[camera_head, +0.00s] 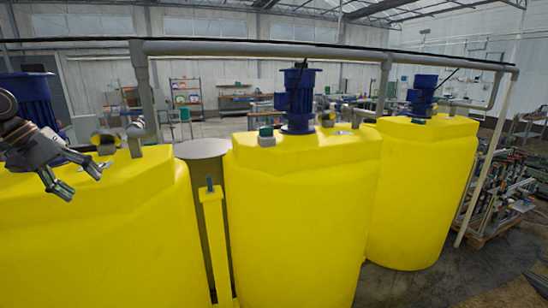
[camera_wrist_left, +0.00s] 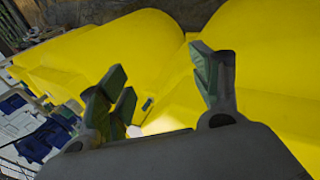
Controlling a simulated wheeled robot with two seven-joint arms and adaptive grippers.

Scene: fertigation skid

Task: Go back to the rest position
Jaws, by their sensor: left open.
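My left gripper (camera_head: 78,182) comes in from the left edge in the head view, in front of the leftmost yellow tank (camera_head: 110,235) and near its top. Its fingers are apart and nothing is between them. In the left wrist view the two fingers of my left gripper (camera_wrist_left: 160,85) also stand apart, with yellow tank surfaces (camera_wrist_left: 255,50) beyond them. I cannot tell whether the gripper touches the tank. My right gripper does not show in either view.
A middle yellow tank (camera_head: 300,220) and a right yellow tank (camera_head: 425,190) carry blue motors (camera_head: 298,98) on top. A grey pipe (camera_head: 240,48) runs above the tanks. A yellow post (camera_head: 214,235) stands between the left and middle tanks. Racked equipment (camera_head: 495,195) stands at right.

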